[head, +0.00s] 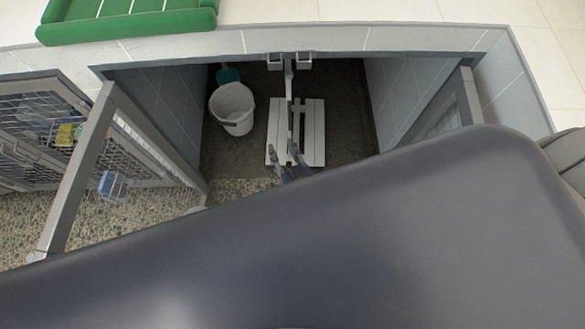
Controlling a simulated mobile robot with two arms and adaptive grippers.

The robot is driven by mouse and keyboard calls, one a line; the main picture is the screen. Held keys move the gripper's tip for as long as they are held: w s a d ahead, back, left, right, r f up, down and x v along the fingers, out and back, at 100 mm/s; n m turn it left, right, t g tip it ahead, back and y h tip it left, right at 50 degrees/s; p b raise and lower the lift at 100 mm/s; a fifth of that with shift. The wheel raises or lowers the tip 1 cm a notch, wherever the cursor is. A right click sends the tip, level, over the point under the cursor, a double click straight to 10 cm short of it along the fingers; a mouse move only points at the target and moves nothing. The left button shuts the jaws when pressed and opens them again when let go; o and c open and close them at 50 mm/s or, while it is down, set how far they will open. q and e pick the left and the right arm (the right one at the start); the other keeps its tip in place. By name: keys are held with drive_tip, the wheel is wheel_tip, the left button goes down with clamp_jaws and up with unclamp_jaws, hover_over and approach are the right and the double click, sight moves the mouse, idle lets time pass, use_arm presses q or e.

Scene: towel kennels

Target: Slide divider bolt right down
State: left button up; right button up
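The divider (289,95) is a narrow grey panel seen nearly edge-on from above, running from the back frame toward the front of the kennel bay. My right gripper (286,159) is small in view at the divider's front end, above the front of a white slatted board. Its two dark fingers look spread apart, with one close beside the divider's end. I cannot tell if it touches. The divider bolt cannot be made out; it is too small or hidden by the gripper. My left gripper is not in view.
A white bucket (232,108) stands left of the white slatted board (314,130) on the dark floor. An open door frame (82,170) is at left, another (440,110) at right. My dark arm link covers the lower view.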

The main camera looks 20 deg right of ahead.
drive_tip(key=s+f+n+g+y, duration=0.1)
drive_tip(key=s+f+g, duration=0.2)
drive_tip(key=s+f, duration=0.3)
wheel_tip(320, 180, down, 4)
drive_tip(key=shift+s+d+r, duration=0.15)
drive_tip(key=shift+s+d, duration=0.1)
drive_tip(key=shift+d, duration=0.1)
drive_tip(key=s+d+f+g, duration=0.3)
drive_tip(key=s+d+f, duration=0.1)
drive_tip(key=s, duration=0.5)
drive_tip(key=s+d+f+n+g+h, duration=0.1)
drive_tip(key=s+d+f+g, duration=0.2)
drive_tip(key=s+f, duration=0.4)
drive_tip(key=s+d+f+g+h, duration=0.1)
drive_tip(key=s+d+f+g, duration=0.3)
drive_tip(key=s, duration=0.8)
drive_tip(key=shift+d+f, duration=0.7)
drive_tip(key=shift+d, duration=0.25)
